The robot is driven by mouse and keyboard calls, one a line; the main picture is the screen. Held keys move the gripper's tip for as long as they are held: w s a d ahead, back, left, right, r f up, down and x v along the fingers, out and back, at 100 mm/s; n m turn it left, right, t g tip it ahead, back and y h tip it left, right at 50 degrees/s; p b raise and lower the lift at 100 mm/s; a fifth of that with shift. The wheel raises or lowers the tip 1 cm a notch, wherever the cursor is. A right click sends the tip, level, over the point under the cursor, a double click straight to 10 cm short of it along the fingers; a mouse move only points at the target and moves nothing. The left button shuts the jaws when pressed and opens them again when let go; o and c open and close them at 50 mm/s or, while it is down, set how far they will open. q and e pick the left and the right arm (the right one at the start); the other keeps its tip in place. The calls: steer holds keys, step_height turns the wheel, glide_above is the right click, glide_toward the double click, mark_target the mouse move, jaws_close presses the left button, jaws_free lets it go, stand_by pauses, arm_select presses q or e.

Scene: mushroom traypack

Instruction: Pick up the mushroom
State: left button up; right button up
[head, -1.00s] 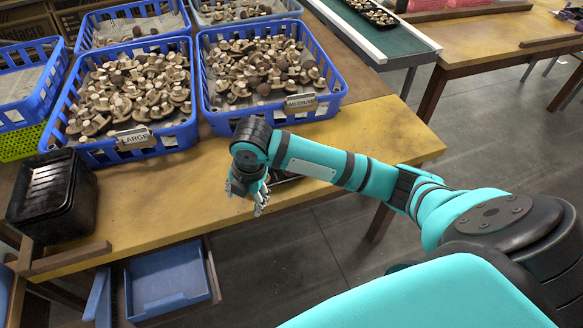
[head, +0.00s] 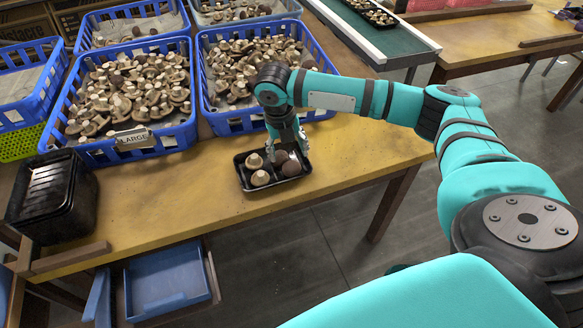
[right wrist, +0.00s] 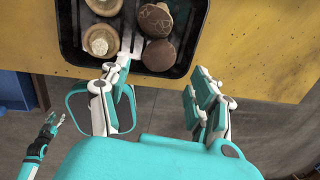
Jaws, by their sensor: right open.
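A black tray (head: 283,183) holds several mushrooms at the front edge of the wooden table. Two pale mushrooms, one at the back left (head: 254,161) and one at the front left (head: 260,178), lie beside darker brown ones, including a brown mushroom (head: 291,168) on the right. My right gripper (head: 288,143) is above the back right of the tray, fingers pointing down. In the right wrist view my right gripper (right wrist: 158,85) is open and empty, its fingers apart beside the tray (right wrist: 196,30). My left gripper (right wrist: 45,135) shows small at the left there; its jaw state is unclear.
A blue crate labelled LARGE (head: 185,138) and another blue crate (head: 220,122), both full of mushrooms, stand behind the tray. Black stacked trays (head: 50,200) stand at the left. The table (head: 370,145) is clear to the tray's right.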

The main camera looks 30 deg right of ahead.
mark_target(291, 165)
steer(key=f, duration=0.5)
steer(key=d+f, duration=0.1)
steer(key=f, duration=0.2)
steer(key=shift+w+d, duration=0.1)
steer(key=c, duration=0.6)
